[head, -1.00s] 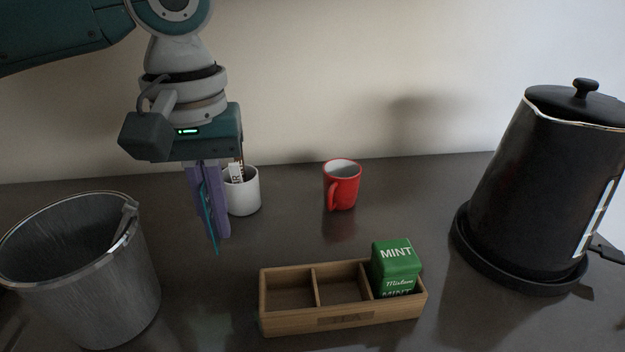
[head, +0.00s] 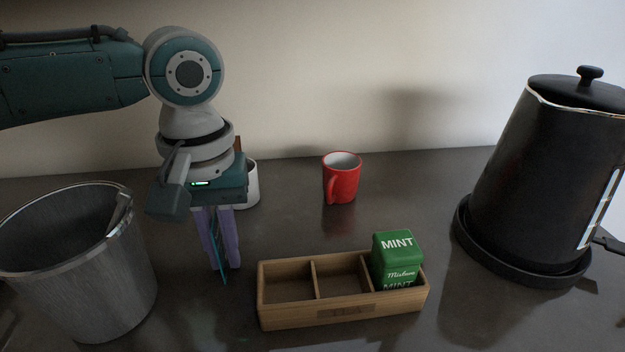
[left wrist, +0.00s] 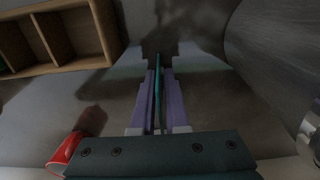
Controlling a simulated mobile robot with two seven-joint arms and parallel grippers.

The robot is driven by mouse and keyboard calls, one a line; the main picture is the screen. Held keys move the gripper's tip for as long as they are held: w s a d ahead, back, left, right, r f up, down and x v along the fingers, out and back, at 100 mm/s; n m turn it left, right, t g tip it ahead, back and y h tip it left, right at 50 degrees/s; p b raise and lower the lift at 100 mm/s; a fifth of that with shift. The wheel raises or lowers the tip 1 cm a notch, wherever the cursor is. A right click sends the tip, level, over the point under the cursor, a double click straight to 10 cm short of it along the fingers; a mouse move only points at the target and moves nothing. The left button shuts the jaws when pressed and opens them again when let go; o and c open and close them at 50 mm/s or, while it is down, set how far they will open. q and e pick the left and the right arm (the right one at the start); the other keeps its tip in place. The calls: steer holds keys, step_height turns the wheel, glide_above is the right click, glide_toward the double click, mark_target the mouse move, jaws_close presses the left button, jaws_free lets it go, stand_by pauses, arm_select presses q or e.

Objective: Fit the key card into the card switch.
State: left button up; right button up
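My left gripper (head: 227,252) points down over the counter, between the metal bucket and the wooden tea box. Its purple fingers are shut on the thin teal key card (head: 216,252), which hangs steeply with its lower end just past the fingertips. In the left wrist view the card (left wrist: 157,82) shows edge-on as a teal strip between the fingers (left wrist: 159,100). No card switch can be made out in these views. My right gripper is not in view.
An ice bucket (head: 75,290) stands left of the gripper. A wooden tea box (head: 345,312) with a green mint packet (head: 397,258) lies to the right. A white cup (head: 252,185) is partly hidden behind the gripper. A red mug (head: 342,182) and black kettle (head: 545,180) stand farther right.

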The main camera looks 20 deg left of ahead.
arm_select(q)
steer(key=shift+o, duration=1.4)
